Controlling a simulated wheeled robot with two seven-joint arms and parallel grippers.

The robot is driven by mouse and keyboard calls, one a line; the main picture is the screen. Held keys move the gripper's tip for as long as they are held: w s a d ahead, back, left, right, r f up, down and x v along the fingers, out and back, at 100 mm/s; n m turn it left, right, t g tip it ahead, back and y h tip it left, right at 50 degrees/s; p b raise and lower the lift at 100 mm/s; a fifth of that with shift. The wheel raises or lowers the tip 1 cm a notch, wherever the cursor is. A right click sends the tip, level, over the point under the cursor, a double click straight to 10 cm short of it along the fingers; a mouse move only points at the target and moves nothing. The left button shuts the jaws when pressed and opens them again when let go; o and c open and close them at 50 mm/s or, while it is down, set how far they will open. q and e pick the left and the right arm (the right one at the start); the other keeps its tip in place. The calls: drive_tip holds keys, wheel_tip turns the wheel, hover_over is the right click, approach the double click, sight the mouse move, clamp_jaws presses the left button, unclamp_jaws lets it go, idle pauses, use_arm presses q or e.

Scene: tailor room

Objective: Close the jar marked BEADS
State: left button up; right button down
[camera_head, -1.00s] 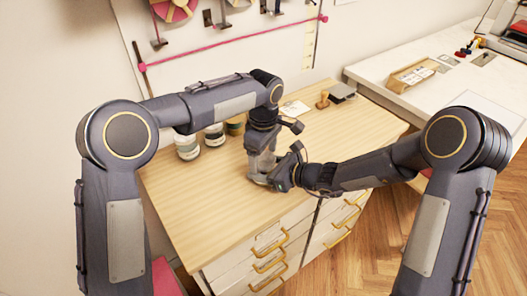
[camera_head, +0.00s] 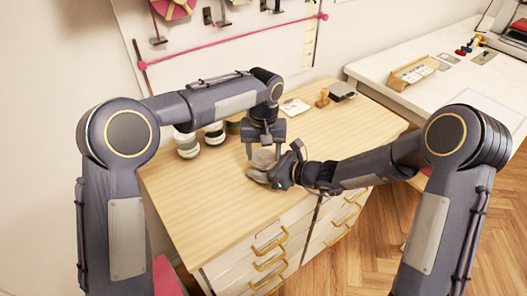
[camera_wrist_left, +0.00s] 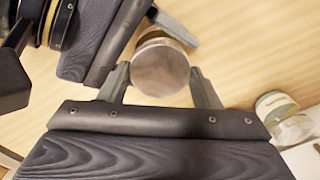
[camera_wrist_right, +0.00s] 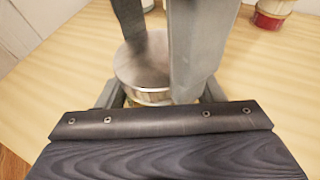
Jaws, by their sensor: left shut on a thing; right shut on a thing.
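One jar (camera_wrist_right: 150,98) stands on the wooden top with a round metal lid (camera_wrist_left: 161,66) over its mouth. I cannot read any label or tell how tightly the lid sits. My left gripper (camera_head: 264,153) points down from above, a finger on either side of the lid, shut on it. My right gripper (camera_head: 256,175) reaches in low from the right and is shut on the jar's body. In the right wrist view the left fingers partly hide the lid. In the head view the grippers hide most of the jar.
Several other jars stand at the back left of the wooden top (camera_head: 215,185), including a white-lidded one (camera_head: 187,146). A wooden stamp (camera_head: 323,98), a card (camera_head: 295,107) and a dark box (camera_head: 343,91) lie at the back. The front left is clear.

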use_arm(q)
drive_tip(key=shift+m, duration=0.6)
drive_tip(key=o, duration=1.1)
drive_tip(key=shift+s+d, duration=0.1)
drive_tip(key=shift+d, duration=0.1)
wheel_tip(320, 180, up, 4)
drive_tip(key=shift+f, duration=0.1)
drive_tip(key=shift+a+r, duration=0.1)
drive_tip(key=shift+r, duration=0.3)
drive_tip(key=shift+a, duration=0.1)
drive_tip(key=shift+c, duration=0.4)
